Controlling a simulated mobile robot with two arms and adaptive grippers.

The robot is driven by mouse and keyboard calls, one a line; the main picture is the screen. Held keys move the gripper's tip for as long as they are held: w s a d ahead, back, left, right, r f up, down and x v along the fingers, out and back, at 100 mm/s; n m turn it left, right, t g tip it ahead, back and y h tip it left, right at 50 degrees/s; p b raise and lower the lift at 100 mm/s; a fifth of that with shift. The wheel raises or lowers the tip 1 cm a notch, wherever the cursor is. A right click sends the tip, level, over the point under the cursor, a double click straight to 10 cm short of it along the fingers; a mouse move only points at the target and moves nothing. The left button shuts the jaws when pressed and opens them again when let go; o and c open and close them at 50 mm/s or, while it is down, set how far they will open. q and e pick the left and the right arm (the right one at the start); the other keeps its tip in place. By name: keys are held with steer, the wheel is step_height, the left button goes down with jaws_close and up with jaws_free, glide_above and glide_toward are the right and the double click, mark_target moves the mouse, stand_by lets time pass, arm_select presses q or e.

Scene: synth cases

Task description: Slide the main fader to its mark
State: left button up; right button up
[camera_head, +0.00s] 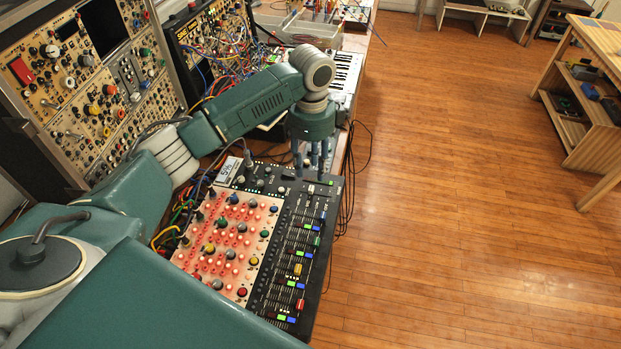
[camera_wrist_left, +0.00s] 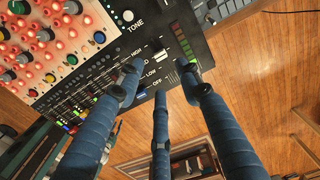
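The mixer panel (camera_head: 277,258) has a black strip of faders with colored caps along its right side. My left gripper (camera_head: 311,171) points down over the panel's far right corner. In the left wrist view, its three blue fingers (camera_wrist_left: 159,77) are spread apart with nothing between them. The fingertips look close to the panel; contact cannot be told. My right gripper is out of view.
A red-lit pad section with knobs (camera_head: 228,240) fills the panel's left part. A keyboard (camera_head: 345,80) and patch cables (camera_head: 215,65) lie beyond my left arm. Tall modular racks (camera_head: 95,80) stand at left. Black cables hang off the right edge; the wooden floor there is clear.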

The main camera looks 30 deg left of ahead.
mark_target(311, 188)
arm_select(q)
step_height(311, 188, down, 8)
steer(key=shift+r+p, duration=0.1)
steer(key=shift+p, duration=0.4)
steer(key=shift+a, duration=0.1)
steer(key=shift+c, duration=0.5)
steer(key=shift+w, duration=0.1)
jaws_close()
